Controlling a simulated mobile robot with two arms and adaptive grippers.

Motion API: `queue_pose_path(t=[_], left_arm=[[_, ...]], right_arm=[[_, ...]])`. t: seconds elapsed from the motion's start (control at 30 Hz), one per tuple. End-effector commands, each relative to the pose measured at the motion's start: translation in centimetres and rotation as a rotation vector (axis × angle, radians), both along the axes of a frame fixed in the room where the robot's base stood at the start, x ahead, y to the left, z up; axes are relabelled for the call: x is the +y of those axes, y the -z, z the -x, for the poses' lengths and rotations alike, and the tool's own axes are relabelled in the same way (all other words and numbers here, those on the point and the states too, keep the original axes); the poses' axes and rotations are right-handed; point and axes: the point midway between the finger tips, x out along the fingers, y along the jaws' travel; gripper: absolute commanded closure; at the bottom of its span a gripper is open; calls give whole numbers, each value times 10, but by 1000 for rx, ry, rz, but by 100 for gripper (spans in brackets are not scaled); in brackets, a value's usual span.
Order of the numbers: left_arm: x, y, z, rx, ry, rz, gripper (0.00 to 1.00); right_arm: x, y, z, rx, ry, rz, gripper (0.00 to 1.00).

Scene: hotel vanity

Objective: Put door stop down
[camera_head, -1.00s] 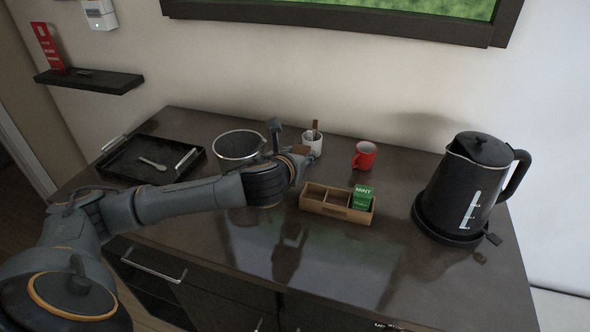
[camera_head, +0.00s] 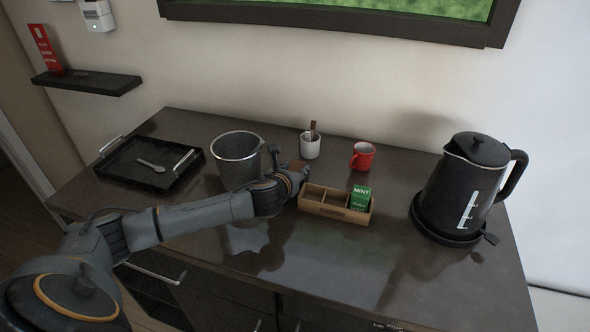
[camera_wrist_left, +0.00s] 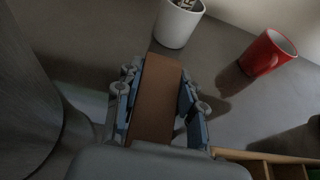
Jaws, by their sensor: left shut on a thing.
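The door stop is a brown block (camera_wrist_left: 154,97) between the two fingers of my left gripper (camera_wrist_left: 160,103) in the left wrist view. The gripper is shut on it. In the head view, my left gripper (camera_head: 293,174) is over the dark counter, between the metal bucket and the wooden box, and a small brown part of the door stop (camera_head: 299,165) shows at its tip. I cannot tell whether the door stop touches the counter. My right gripper is not in view.
A white cup (camera_head: 310,147) and red mug (camera_head: 362,157) stand behind the gripper. The wooden box (camera_head: 334,209) is close to its right. The bucket (camera_head: 238,160) and black tray (camera_head: 135,172) are left; the kettle (camera_head: 463,190) is right. The counter's front middle (camera_head: 340,260) is clear.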

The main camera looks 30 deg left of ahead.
Motion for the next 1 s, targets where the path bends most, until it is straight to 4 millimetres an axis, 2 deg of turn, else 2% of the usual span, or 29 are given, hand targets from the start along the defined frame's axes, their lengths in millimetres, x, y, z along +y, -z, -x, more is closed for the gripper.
queue_pose_path(t=[0.13, 0.17, 0.2, 0.57, 0.63, 0.77, 1.0], left_arm=[[0, 3, 0, 0, 0, 0, 94], [0, 3, 0, 1, 0, 0, 57], [0, 3, 0, 1, 0, 0, 52], [0, -1, 0, -1, 0, 0, 52], [-1, -2, 5, 0, 1, -1, 52], [-5, -10, 21, 0, 2, 0, 52], [-16, -28, 65, 2, 2, -2, 52]], right_arm=[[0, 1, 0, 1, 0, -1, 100], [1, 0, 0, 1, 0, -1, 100], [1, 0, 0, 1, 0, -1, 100], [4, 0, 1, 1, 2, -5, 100], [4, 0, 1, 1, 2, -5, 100], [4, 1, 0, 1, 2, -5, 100], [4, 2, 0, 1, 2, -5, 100]])
